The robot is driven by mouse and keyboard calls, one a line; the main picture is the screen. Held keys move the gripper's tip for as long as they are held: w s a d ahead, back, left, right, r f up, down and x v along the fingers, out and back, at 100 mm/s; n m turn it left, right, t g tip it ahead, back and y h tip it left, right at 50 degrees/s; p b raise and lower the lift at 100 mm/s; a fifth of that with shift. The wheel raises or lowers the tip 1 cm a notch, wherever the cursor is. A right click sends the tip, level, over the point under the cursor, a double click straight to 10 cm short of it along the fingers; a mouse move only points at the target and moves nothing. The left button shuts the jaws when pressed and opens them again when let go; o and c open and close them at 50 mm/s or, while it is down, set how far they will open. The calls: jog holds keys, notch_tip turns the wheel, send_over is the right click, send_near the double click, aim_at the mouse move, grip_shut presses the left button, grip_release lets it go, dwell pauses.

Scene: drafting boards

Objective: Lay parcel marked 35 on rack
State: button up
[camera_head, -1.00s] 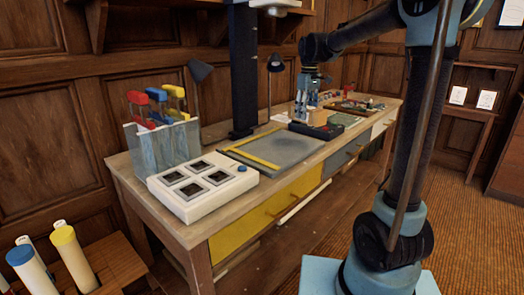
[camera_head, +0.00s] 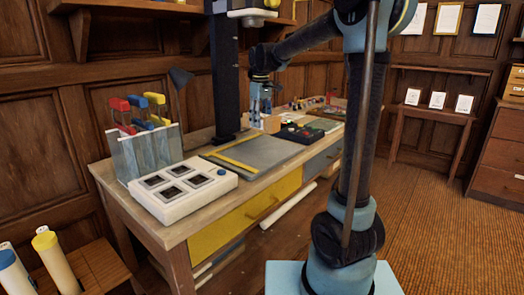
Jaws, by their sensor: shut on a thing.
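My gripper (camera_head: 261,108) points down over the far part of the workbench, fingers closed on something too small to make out. A light wooden block or box (camera_head: 267,123) shows right at the fingertips. I cannot tell whether it is the held thing or stands behind it. No number 35 is readable anywhere, so I cannot tell which thing is the parcel. A grey upright stand (camera_head: 147,158) with slots holds red, blue and yellow pieces at the bench's left end. I cannot tell whether this is the rack.
The workbench (camera_head: 167,232) also bears a white device (camera_head: 180,190) with dark windows, a grey board (camera_head: 262,153) with a yellow strip, a dark tray (camera_head: 305,130) and a black column (camera_head: 222,75). Capped rolls (camera_head: 54,262) stand at lower left. Open floor (camera_head: 440,230) lies at right.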

jog(key=shift+f, duration=4.75)
jog(key=o, duration=1.4)
